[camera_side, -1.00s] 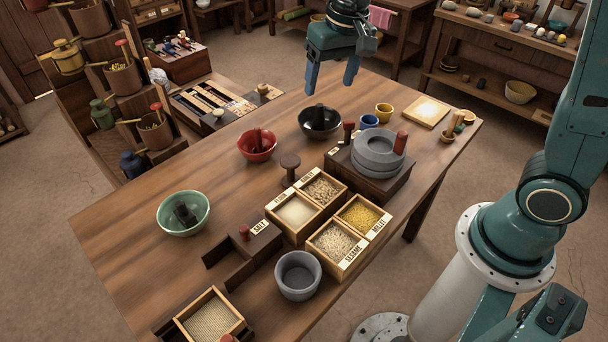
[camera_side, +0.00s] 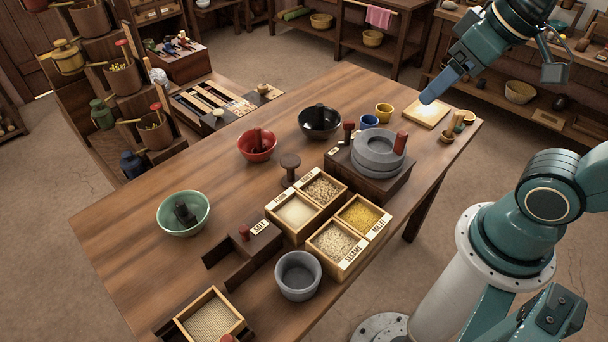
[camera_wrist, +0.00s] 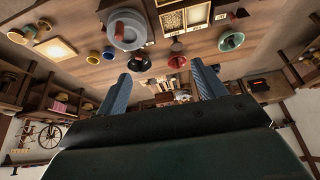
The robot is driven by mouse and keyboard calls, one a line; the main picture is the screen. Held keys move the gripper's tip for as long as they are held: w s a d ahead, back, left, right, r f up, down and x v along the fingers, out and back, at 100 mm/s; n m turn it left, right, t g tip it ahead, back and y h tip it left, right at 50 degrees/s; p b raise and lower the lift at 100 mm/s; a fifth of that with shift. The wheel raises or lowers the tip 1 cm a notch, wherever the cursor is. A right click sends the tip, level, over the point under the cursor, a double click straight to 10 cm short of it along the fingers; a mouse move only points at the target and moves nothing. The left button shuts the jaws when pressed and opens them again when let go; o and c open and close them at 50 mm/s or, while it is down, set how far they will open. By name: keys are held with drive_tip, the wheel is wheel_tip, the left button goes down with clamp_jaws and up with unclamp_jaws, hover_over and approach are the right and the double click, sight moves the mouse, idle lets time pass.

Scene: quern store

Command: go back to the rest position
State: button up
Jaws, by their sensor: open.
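My gripper (camera_side: 436,88) is raised in the air over the far right end of the wooden table (camera_side: 130,225) in the side view. It appears in front of the square pale board (camera_side: 441,111) there, and nothing is held in it. In the wrist view my gripper (camera_wrist: 161,85) shows its two blue fingers wide apart with nothing between them. The table shows upside down at the top of that view.
A grey stone quern (camera_side: 379,150) with a red handle stands on the table's right half. Nearby are a black bowl (camera_side: 331,131), a red bowl (camera_side: 262,153), a green bowl (camera_side: 168,215) and a grain box (camera_side: 291,237). Shelves (camera_side: 560,92) stand behind at right.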

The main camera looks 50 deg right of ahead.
drive_tip(key=shift+s+f, duration=0.2)
drive_tip(key=shift+s, duration=0.7)
idle(0.8)
